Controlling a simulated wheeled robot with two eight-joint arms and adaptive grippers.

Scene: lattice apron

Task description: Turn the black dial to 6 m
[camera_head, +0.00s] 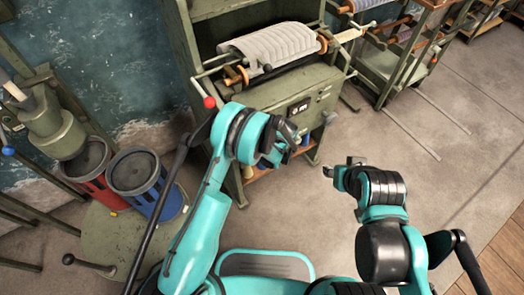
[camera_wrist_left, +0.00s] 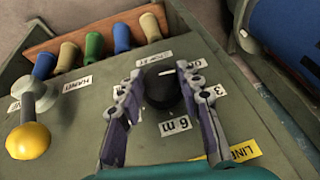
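The black dial (camera_wrist_left: 162,90) sits on a grey-green panel (camera_wrist_left: 60,140) in the left wrist view, with a short white mark near its upper edge. A "6 m" label (camera_wrist_left: 175,125) lies just below it. Other labels surround it, some partly hidden. My left gripper (camera_wrist_left: 160,84) is open, one finger on each side of the dial; I cannot tell whether they touch it. In the head view my left gripper (camera_head: 284,140) is at the machine's front (camera_head: 318,88) and the dial is not discernible. My right gripper (camera_head: 341,168) is empty, apparently open, over the floor.
A yellow-knobbed lever (camera_wrist_left: 30,138) and several coloured handles (camera_wrist_left: 95,45) stand left of and behind the dial. A small display (camera_head: 298,107) is on the machine's front. Red (camera_head: 97,187) and blue (camera_head: 153,195) drums stand at left.

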